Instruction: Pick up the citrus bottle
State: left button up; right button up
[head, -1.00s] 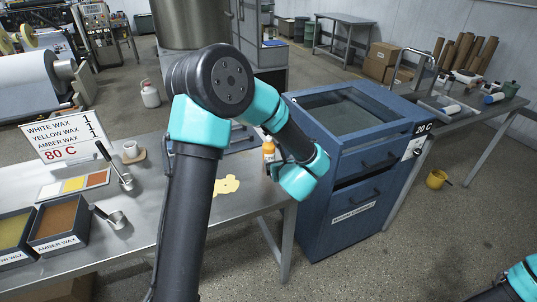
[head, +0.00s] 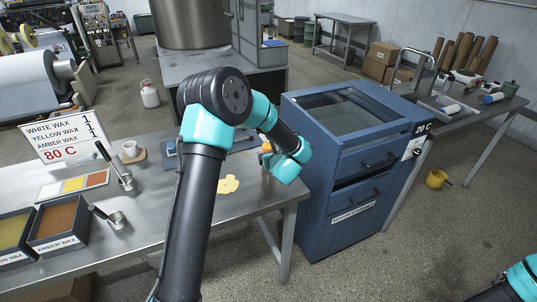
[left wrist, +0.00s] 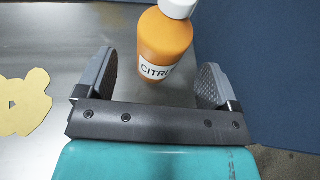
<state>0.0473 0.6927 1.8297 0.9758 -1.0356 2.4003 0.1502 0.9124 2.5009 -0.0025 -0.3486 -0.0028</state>
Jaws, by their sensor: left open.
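The citrus bottle (left wrist: 165,45) is orange with a white cap and a white label reading "CITR…". It stands on the metal table, between and just ahead of the fingers of my left gripper (left wrist: 152,80) in the left wrist view. The gripper is open, with a gap visible on each side of the bottle. In the head view only a small orange part of the bottle (head: 266,147) shows beside my left wrist, which hides the rest. My right gripper is not in view; only a bit of my right arm shows at the lower right edge.
A flat yellow bear-shaped piece (head: 228,184) lies on the table left of the bottle. A blue cabinet (head: 340,215) stands close to the table's right end. Wax trays (head: 59,222), ladles (head: 117,220) and a sign (head: 62,137) occupy the table's left side.

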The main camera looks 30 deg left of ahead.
pick_arm(q)
jog(key=shift+x, duration=2.6)
jog(key=c, duration=1.2)
